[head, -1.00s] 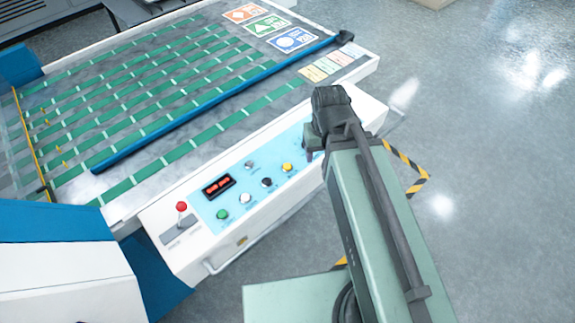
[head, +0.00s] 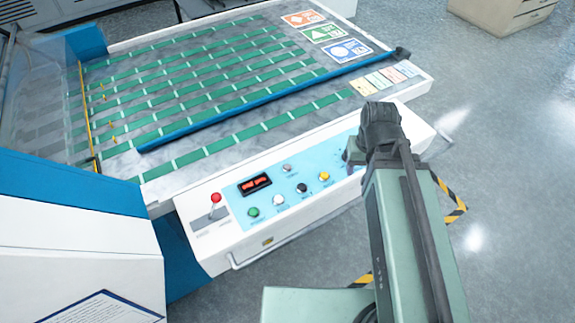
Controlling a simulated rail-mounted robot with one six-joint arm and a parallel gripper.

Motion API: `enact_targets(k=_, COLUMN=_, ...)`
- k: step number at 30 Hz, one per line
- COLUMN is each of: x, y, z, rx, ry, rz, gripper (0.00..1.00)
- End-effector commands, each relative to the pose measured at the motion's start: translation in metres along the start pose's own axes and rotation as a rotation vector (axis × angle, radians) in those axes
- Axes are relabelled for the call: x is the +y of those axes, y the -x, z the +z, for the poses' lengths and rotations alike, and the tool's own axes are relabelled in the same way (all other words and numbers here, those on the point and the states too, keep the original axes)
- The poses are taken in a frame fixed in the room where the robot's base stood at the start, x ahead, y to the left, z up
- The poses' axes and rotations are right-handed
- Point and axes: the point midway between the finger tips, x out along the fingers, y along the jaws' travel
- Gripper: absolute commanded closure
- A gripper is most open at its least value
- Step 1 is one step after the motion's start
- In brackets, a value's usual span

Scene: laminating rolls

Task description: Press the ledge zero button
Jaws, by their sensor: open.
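The control panel (head: 236,205) is a pale blue plate on the white front ledge of the machine. It carries a red-digit display (head: 255,184), a green button (head: 253,212), a white button (head: 278,200), a black button (head: 302,188), a yellow button (head: 324,176) and a grey button (head: 287,167) set above the row. Their labels are too small to read, so I cannot tell which is ledge zero. My green arm with its dark joint covers the panel's right end.
A red-knobbed lever (head: 216,197) stands left of the panel. A rail (head: 300,235) runs along the machine's lower front. Behind is the bed with green strips, a blue bar (head: 230,108) and coloured cards (head: 347,49).

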Motion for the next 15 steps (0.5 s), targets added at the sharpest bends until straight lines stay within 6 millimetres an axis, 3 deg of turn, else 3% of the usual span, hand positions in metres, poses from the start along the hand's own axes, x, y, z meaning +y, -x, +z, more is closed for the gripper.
enact_targets(k=1, x=0.0, y=0.0, z=0.0, rx=0.0, ry=0.0, rz=0.0, gripper=0.52)
enact_targets(k=10, x=0.0, y=0.0, z=0.0, rx=0.0, ry=0.0, rz=0.0, gripper=0.98)
enact_targets(k=15, x=0.0, y=0.0, z=0.0, rx=0.0, ry=0.0, rz=0.0, gripper=1.0)
